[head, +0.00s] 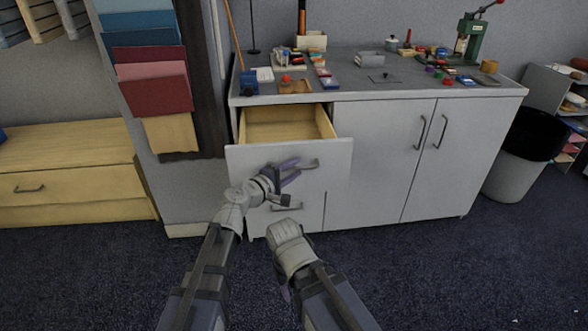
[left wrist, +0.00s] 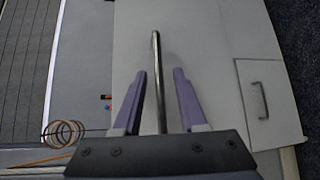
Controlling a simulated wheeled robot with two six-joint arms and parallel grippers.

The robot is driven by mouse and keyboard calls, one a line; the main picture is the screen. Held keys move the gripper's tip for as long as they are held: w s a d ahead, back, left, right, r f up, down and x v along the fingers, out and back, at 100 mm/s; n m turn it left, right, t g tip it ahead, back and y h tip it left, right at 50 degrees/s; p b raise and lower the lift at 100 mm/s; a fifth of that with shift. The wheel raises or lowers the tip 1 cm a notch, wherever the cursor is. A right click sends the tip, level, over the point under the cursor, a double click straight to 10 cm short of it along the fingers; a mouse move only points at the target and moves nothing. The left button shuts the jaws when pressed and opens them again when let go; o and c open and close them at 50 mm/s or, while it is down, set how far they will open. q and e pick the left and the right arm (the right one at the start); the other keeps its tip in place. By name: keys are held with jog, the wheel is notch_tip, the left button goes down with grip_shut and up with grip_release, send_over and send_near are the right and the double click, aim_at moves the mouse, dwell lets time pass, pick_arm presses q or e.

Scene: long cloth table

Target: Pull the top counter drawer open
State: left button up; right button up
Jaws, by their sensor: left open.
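The top counter drawer (head: 243,160) stands pulled out from the white counter, with its pale wooden inside (head: 285,122) showing empty. Its bar handle (head: 309,164) is on the drawer front. My left gripper (head: 296,170), with purple fingers, is open in front of the drawer front at the handle. In the left wrist view the handle (left wrist: 156,75) runs between the two open fingers (left wrist: 161,98), with a gap on each side. My right arm shows low in the middle of the head view, but its fingers are hidden.
The counter top (head: 350,88) carries several small tools and boxes. Closed double doors (head: 405,150) are to the right. A bin (head: 520,165) stands beyond them. Dark carpet (head: 430,280) is clear in front.

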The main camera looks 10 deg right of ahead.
pick_arm(q)
jog(key=p+v, duration=0.1)
jog(key=v, duration=0.6)
jog(key=shift+s+a, duration=0.25)
jog(key=shift+a, duration=0.05)
